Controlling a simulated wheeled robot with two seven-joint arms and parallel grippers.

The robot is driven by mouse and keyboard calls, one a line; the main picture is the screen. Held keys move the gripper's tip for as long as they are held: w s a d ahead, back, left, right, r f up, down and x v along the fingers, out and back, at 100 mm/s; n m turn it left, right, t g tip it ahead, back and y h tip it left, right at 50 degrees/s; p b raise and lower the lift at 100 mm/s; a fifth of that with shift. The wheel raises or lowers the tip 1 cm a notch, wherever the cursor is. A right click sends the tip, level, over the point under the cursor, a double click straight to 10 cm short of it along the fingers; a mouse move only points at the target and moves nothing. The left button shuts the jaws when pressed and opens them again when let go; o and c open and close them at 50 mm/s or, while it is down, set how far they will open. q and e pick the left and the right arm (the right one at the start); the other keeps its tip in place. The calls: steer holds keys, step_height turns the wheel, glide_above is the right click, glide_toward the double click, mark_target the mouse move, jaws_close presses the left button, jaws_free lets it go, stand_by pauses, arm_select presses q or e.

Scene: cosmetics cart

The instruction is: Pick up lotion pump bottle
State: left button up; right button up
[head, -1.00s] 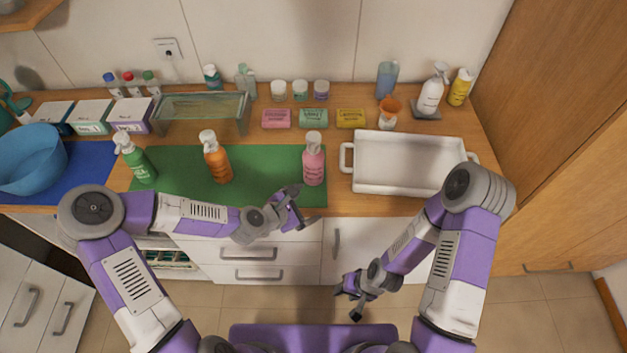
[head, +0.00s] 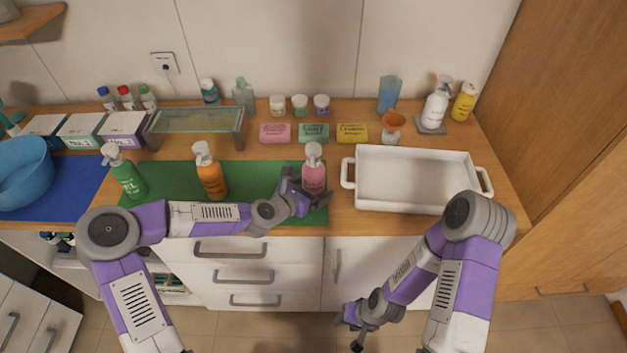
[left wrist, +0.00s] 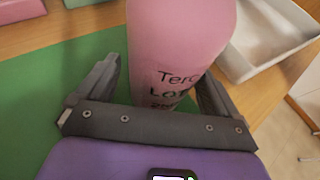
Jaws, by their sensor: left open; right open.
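Three pump bottles stand on the green mat (head: 255,172): a green one (head: 128,177), an orange one (head: 211,178) and a pink one (head: 314,172). The pink bottle fills the middle of the left wrist view (left wrist: 175,45), where its label reads in part "LOT". My left gripper (head: 308,194) is at the pink bottle's lower part. In the left wrist view its open fingers (left wrist: 155,85) stand on either side of the bottle, with gaps visible. My right gripper (head: 352,322) is open and empty, low in front of the cabinet.
A white tray (head: 415,205) stands just right of the pink bottle. Soap boxes (head: 314,133) and small jars (head: 300,105) are behind it. A white pump bottle (head: 436,106) stands at the back right.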

mark_target(313, 162)
arm_select(q)
steer(key=shift+w+d+f, duration=0.1)
steer(key=shift+w+d, duration=0.15)
steer(key=shift+c, duration=0.3)
steer(key=c, duration=1.2)
step_height(313, 162, up, 10)
steer(key=shift+r+p, duration=0.1)
steer(key=shift+p, duration=1.05)
